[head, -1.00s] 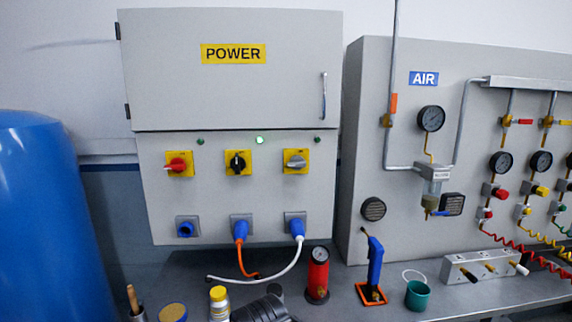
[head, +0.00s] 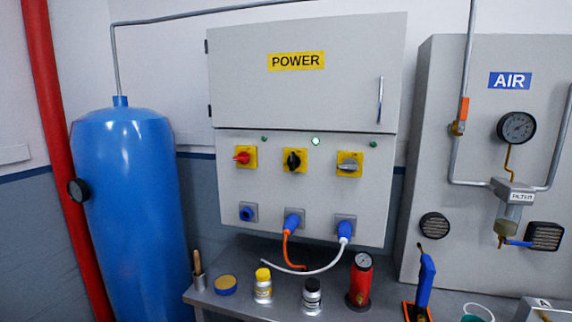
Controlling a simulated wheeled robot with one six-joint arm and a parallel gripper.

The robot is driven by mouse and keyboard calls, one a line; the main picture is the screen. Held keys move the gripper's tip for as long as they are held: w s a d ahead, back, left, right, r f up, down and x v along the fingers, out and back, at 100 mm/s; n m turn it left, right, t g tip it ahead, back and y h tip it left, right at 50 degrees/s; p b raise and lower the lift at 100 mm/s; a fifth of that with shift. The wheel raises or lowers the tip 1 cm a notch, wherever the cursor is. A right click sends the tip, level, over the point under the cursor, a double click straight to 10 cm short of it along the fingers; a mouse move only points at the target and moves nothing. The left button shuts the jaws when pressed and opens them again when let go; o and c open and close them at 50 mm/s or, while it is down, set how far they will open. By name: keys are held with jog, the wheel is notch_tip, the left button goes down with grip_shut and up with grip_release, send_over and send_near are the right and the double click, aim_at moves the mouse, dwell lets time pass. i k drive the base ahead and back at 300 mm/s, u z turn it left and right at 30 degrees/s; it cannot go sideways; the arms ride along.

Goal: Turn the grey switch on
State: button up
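The grey switch (head: 349,164) is a rotary knob on a yellow plate, at the right of a row of three on the lower front of the power box (head: 305,210). Its handle lies roughly level. The small lamp above it (head: 373,144) looks dark green and unlit. To its left are the black switch (head: 294,160), with a bright lit lamp (head: 316,141) above its right side, and the red switch (head: 243,157). A white cable plugs into the blue socket (head: 345,228) below the grey switch. My gripper is not in view.
A bench (head: 240,300) runs below the box. On it stand a yellow-capped bottle (head: 263,286), a dark-capped bottle (head: 312,297), a red cylinder with a gauge (head: 361,280) and a blue-handled tool (head: 425,283). A blue tank (head: 130,200) stands left; the air panel (head: 450,130) is right.

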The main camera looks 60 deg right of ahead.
aim_at(349, 166)
jog(key=u, duration=0.3)
jog(key=k, duration=0.95)
jog(key=z, duration=1.2)
